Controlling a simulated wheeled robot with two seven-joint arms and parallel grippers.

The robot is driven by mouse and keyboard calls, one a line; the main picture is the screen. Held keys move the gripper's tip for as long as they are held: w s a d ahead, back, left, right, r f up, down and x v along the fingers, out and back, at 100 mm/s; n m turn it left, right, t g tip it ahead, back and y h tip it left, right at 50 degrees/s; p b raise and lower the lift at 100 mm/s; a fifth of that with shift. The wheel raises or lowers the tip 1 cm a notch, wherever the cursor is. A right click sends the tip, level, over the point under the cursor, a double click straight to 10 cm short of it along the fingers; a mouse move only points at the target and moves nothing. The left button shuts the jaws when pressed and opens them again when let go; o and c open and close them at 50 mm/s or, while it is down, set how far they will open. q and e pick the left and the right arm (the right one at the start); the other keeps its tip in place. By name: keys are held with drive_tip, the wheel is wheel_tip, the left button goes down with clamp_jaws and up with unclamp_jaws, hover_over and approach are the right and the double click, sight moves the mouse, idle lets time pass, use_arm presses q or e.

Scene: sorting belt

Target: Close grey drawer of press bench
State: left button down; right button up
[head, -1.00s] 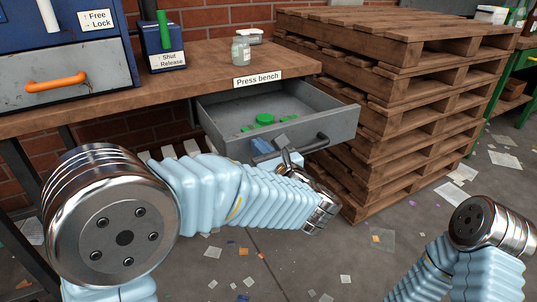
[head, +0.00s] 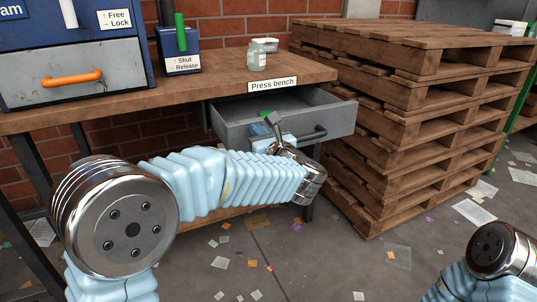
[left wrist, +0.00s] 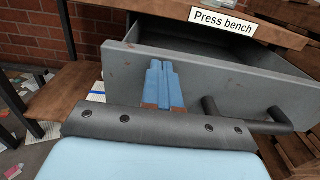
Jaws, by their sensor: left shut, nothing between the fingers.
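The grey drawer (head: 232,133) of the press bench (head: 180,88) stands partly open under the wooden top, below the "Press bench" label. Its dark bar handle (head: 305,137) is on the front, toward the right. My left gripper (head: 268,122) is at the drawer front, left of the handle. In the left wrist view its blue fingers (left wrist: 163,85) are together with nothing between them, in front of the drawer's grey front panel (left wrist: 135,75). I cannot tell whether they touch the panel. The handle shows to the right of the fingers (left wrist: 270,122). My right gripper is out of view.
A tall stack of wooden pallets (head: 400,130) stands right of the drawer. On the bench are a blue cabinet with an orange handle (head: 72,78), a blue box with a green lever (head: 180,52) and a jar (head: 262,55). Paper scraps litter the floor.

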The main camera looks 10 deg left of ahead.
use_arm(q)
drive_tip(key=b+x, duration=0.2)
drive_tip(key=x, duration=0.8)
drive_tip(key=shift+f, duration=0.15)
drive_tip(key=p+x, duration=0.1)
drive_tip(key=x, duration=0.8)
drive_tip(key=shift+w+a, duration=0.2)
drive_tip(key=shift+w, duration=0.05)
drive_tip(key=shift+w+a+r, duration=0.1)
drive_tip(key=shift+a+r, duration=0.15)
drive_tip(key=shift+r, duration=0.1)
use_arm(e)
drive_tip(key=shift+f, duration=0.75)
